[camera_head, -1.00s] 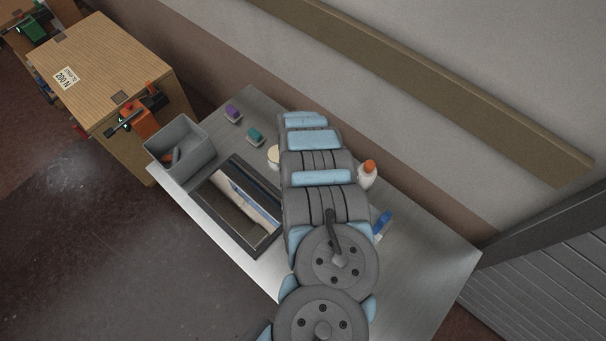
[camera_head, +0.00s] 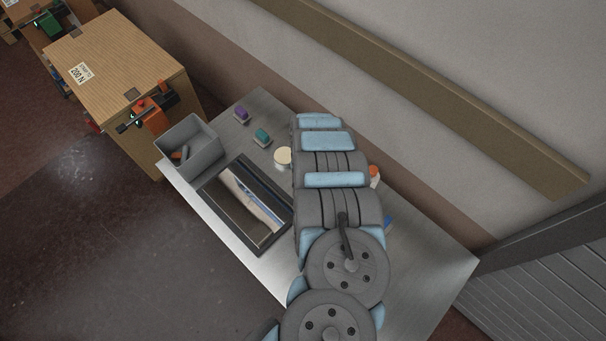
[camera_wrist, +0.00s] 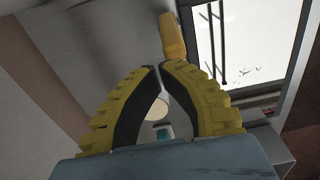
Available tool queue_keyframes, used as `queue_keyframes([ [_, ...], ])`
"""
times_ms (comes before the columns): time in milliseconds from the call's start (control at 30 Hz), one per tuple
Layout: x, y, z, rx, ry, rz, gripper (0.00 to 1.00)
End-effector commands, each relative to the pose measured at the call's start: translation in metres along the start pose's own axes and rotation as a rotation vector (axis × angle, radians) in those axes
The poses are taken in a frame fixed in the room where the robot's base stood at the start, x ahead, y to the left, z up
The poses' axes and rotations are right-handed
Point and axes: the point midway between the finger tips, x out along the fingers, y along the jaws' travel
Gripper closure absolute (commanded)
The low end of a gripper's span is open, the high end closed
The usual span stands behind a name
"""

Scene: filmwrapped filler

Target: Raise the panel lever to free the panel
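My gripper (camera_wrist: 160,66) shows in the wrist view as two ridged yellow fingers with black pads. They bow inward and their tips nearly meet, with nothing held between them. A smooth yellow piece (camera_wrist: 173,38) is just beyond the tips, beside a dark-framed panel opening (camera_wrist: 290,82); it may be the panel lever, but I cannot tell surely. Contact with the tips is not clear. In the head view the framed panel (camera_head: 217,206) lies in the metal table, with pale, shiny material inside. My arm covers its right side, hiding my gripper and any lever there.
The table (camera_head: 432,262) also holds a grey bin (camera_head: 203,150) with dark pieces, a purple block (camera_head: 241,113), a teal block (camera_head: 262,136), a cream disc (camera_head: 283,156) and an orange-capped bottle (camera_head: 374,171). A wooden cabinet (camera_head: 110,62) with an orange clamp-like fitting (camera_head: 152,116) stands left.

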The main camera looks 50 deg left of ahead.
Motion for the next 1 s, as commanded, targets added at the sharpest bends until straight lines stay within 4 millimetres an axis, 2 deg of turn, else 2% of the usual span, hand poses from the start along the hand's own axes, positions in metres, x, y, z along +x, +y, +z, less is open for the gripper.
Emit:
queue_keyframes([
  [33, -0.012, 0.000, 0.002, 0.001, 0.000, 0.000, 1.00],
  [100, -0.019, 0.000, 0.004, 0.000, 0.000, 0.000, 1.00],
  [433, -0.047, -0.003, 0.010, -0.009, 0.001, -0.001, 1.00],
  [600, -0.054, -0.005, 0.011, -0.012, 0.001, -0.003, 1.00],
  [1000, -0.054, -0.005, 0.010, -0.013, 0.002, -0.002, 1.00],
])
